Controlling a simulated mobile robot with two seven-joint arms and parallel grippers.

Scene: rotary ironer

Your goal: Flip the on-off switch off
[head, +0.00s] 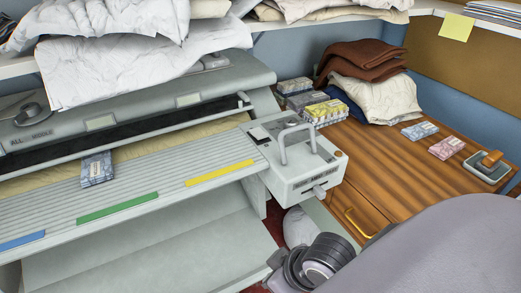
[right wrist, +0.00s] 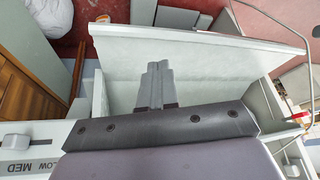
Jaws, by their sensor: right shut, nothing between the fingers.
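The rotary ironer's white control box (head: 300,170) stands at the right end of the machine, with a loop handle (head: 297,143) on top. A small black-and-white part (head: 259,134) sits on its top left, and a grey lever (head: 319,190) is on its front; I cannot tell which is the on-off switch. In the right wrist view the box front (right wrist: 30,155) reads "LOW MED" beside a slider (right wrist: 15,140). My right gripper (right wrist: 157,68) is shut and empty, apart from the box front. In the head view my right arm is low, below the box; its fingertips are unclear. My left gripper is not seen.
A wooden counter (head: 400,170) to the right holds small boxes (head: 447,148), folded cloths (head: 360,62) and a grey-based item with a brown top (head: 487,166). Linens fill the shelf above.

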